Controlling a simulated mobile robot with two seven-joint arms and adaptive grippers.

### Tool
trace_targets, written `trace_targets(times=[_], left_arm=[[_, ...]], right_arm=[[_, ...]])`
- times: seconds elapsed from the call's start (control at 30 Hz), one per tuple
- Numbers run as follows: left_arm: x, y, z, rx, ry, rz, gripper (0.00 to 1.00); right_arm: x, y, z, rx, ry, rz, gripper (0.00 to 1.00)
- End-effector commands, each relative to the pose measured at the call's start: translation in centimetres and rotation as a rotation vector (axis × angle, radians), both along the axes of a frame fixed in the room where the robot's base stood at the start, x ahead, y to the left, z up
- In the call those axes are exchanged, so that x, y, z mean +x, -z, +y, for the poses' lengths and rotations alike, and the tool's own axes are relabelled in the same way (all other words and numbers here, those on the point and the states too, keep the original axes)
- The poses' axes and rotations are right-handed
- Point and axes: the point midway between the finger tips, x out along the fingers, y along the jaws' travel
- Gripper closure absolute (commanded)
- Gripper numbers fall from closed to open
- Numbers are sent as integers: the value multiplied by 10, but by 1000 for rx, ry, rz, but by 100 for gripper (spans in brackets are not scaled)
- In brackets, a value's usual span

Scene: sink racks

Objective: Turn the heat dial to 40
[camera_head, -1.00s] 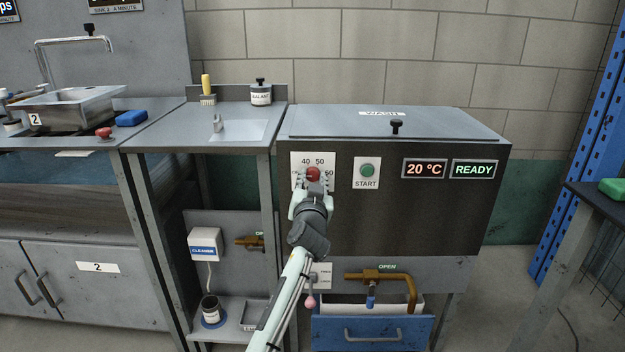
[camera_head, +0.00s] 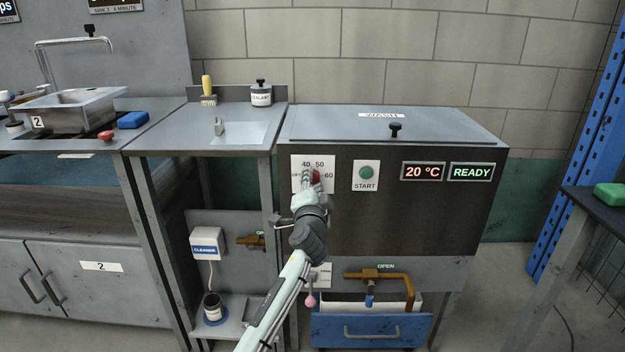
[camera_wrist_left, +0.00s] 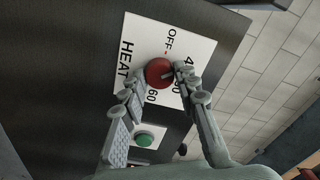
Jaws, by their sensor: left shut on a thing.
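The red heat dial (camera_head: 316,176) sits on a white plate (camera_head: 299,183) at the left of the dark wash machine's front. In the wrist view the red dial (camera_wrist_left: 158,72) lies between my fingertips, with OFF and HEAT printed on the plate (camera_wrist_left: 135,35). My left gripper (camera_head: 310,181) is shut on the dial, one finger on each side, and partly hides it in the head view. I cannot tell which mark the dial points at. The temperature display (camera_head: 423,172) reads 20 °C. My right gripper is not in view.
A green START button (camera_head: 366,173) is right of the dial, and a READY display (camera_head: 471,172) is at far right. Below are a brass pipe valve (camera_head: 375,275) and a blue drawer (camera_head: 370,330). The space before the machine's right side is clear.

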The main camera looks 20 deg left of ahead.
Motion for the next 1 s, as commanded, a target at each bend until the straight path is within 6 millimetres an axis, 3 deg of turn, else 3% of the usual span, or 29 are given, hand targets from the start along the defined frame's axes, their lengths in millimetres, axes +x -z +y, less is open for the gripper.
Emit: trace_targets(times=[0.4, 0.9, 0.93, 1.0], left_arm=[[1, -3, 1, 158, -1, 41, 99], [1, -3, 0, 172, -1, 44, 99], [1, -3, 1, 172, -1, 44, 68], [1, -3, 1, 172, -1, 44, 59]], right_arm=[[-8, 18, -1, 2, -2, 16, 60], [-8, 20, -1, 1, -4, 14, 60], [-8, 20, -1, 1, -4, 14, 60], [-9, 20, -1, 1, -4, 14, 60]])
